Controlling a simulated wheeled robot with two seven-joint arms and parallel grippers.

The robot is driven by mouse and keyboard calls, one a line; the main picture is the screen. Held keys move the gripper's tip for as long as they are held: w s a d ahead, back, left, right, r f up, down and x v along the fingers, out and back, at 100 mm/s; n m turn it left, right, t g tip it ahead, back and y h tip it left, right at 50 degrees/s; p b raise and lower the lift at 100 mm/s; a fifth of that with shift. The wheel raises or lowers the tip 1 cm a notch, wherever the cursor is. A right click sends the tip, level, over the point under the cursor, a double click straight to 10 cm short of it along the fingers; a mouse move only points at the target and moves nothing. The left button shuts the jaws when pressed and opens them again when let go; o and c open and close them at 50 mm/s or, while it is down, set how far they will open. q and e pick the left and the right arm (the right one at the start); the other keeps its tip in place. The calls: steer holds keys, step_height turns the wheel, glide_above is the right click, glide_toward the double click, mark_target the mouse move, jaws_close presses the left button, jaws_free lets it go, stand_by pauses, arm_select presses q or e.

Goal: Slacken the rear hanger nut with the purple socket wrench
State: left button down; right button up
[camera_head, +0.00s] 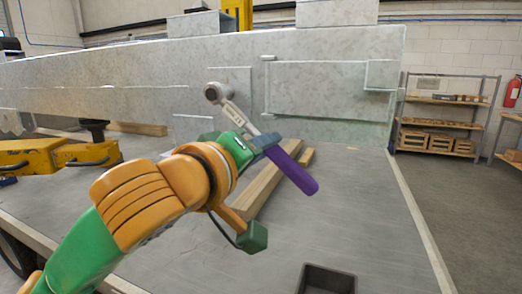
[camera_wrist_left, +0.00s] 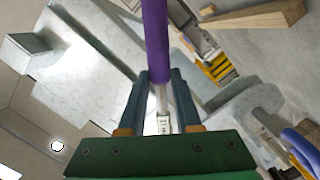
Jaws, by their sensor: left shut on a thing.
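The socket wrench has a purple handle (camera_head: 295,172) and a silver shaft and head. My left gripper (camera_head: 266,143) is shut on the wrench where the handle meets the shaft. The handle slants down to the right, and the round wrench head (camera_head: 217,93) is up to the left, in front of the grey trailer frame (camera_head: 150,65). In the left wrist view the handle (camera_wrist_left: 155,40) runs up from between the fingers (camera_wrist_left: 160,85). I cannot make out the rear hanger nut, nor tell whether the socket touches anything. My right gripper is not in view.
Wooden bars (camera_head: 262,190) lie on the grey tabletop behind my left arm. A dark open bin (camera_head: 327,279) is at the front. A yellow tool (camera_head: 60,155) is at the left. Shelving (camera_head: 445,115) stands at the far right. The tabletop's right side is clear.

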arm_select(q)
steer(key=shift+s+d+r+n, duration=0.2)
steer(key=shift+d+r+n, duration=0.25)
steer(key=shift+r+n, duration=0.25)
steer(key=shift+s+d+r+n, duration=0.1)
steer(key=shift+d+r+n, duration=0.1)
steer(key=shift+r+n, duration=0.25)
steer(key=shift+s+d+r+n, duration=0.1)
steer(key=shift+d+r+n, duration=0.1)
steer(key=shift+r+n, duration=0.2)
steer(key=shift+s+d+r+n+h, duration=0.1)
steer(key=shift+d+r+n+h, duration=0.05)
steer(key=shift+r+n, duration=0.3)
steer(key=shift+d+r+n+h, duration=0.15)
steer(key=shift+r+n, duration=0.25)
steer(key=shift+r, duration=0.05)
